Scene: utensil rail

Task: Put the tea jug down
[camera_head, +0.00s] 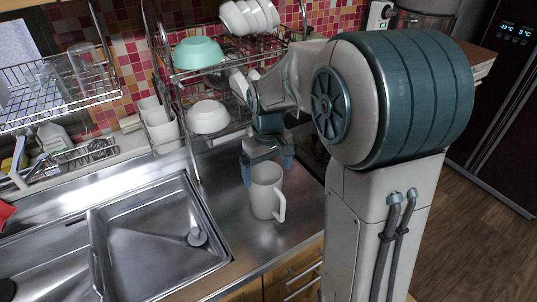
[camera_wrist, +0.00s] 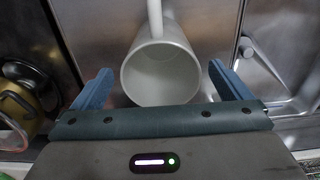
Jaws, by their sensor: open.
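The tea jug (camera_head: 266,190) is a pale, off-white cylinder with a handle on its right side in the head view. It stands upright on the metal counter right of the sink. In the wrist view the jug (camera_wrist: 160,75) shows its open, empty mouth, with the handle pointing to the top of the picture. My gripper (camera_head: 267,172) is above and around the jug's upper part. In the wrist view my gripper (camera_wrist: 163,88) is open, one blue finger on each side of the jug, with gaps between fingers and wall.
The sink basin (camera_head: 150,240) lies left of the jug. A dish rack (camera_head: 235,50) behind holds a mint bowl (camera_head: 198,53) and a white bowl (camera_head: 208,117). White containers (camera_head: 160,128) stand behind the sink. Bare counter (camera_head: 235,215) surrounds the jug, with drawers (camera_head: 295,275) below its front edge.

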